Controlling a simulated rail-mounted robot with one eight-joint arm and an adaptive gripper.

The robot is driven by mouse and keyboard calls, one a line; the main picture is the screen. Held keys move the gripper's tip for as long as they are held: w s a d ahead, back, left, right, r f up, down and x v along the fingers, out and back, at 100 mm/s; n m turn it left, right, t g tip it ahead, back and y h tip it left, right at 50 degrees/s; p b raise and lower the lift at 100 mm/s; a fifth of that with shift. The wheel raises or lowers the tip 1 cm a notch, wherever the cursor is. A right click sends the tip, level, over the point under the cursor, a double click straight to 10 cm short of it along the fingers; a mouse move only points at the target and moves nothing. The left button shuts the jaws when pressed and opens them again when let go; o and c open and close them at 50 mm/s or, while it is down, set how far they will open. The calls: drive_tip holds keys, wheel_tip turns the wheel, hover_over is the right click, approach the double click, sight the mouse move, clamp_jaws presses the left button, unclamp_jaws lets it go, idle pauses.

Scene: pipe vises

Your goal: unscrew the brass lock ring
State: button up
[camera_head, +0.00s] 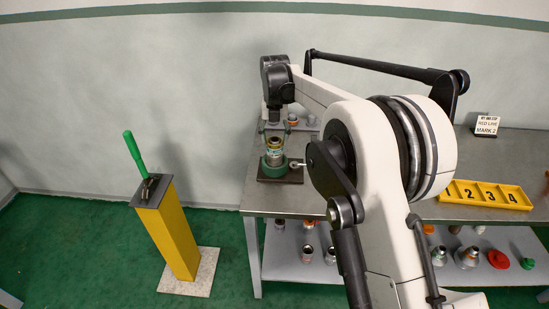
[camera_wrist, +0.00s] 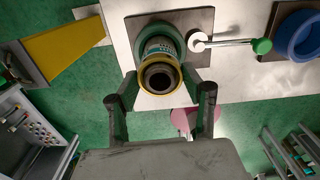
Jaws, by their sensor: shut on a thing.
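The brass lock ring (camera_wrist: 160,94) is a yellow-gold band around the open end of an upright fitting, seen nearly end-on in the wrist view. In the head view the ring (camera_head: 274,141) shows small on top of the fitting. The fitting stands in a green round vise (camera_head: 274,169) on a dark plate. A white and green label on the fitting is partly visible. My gripper (camera_wrist: 159,80) is shut on the brass lock ring, with one finger on each side; it also shows in the head view (camera_head: 275,130). The threads under the ring are hidden.
A vise handle with a green knob (camera_wrist: 262,46) sticks out to the right. A blue round vise (camera_wrist: 301,35) stands further right. A yellow post (camera_head: 172,230) with a green lever stands left of the bench. A yellow numbered tray (camera_head: 484,194) lies on the bench at right.

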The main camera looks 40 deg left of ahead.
drive_tip(key=o, duration=1.1)
